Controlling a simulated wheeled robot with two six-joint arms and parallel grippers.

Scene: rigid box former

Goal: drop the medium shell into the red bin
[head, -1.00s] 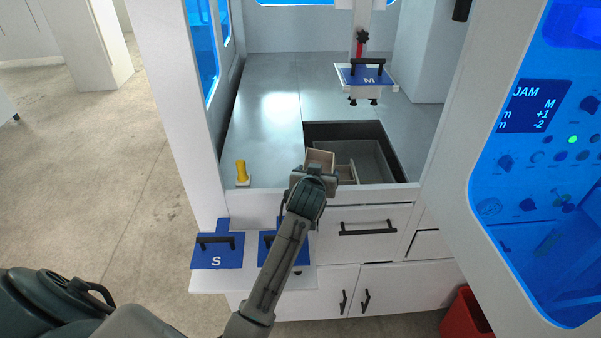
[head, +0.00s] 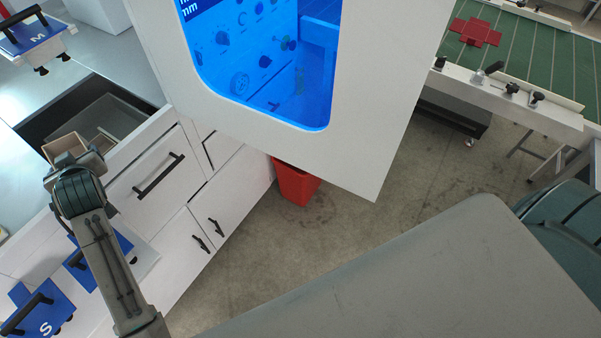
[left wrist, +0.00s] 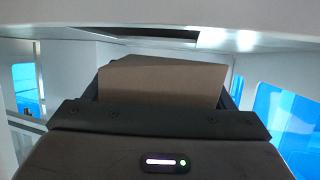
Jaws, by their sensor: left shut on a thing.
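My left gripper (head: 80,160) is at the front edge of the machine's open well, at the left of the head view. It is shut on a brown cardboard shell (head: 63,143), and the jaws hide part of it. In the left wrist view the shell's flat brown panel (left wrist: 160,80) stands up beyond the gripper body. The red bin (head: 297,186) stands on the floor beside the white cabinet, partly under the machine's blue-windowed panel, well to the right of the gripper. My right gripper is not in view.
The well (head: 110,112) holds a light-coloured divider or box part. A blue plate marked M (head: 28,36) hangs at upper left. A plate marked S (head: 38,308) lies at lower left. The overhanging white panel (head: 370,90) is above the bin. Floor (head: 330,240) is clear nearby.

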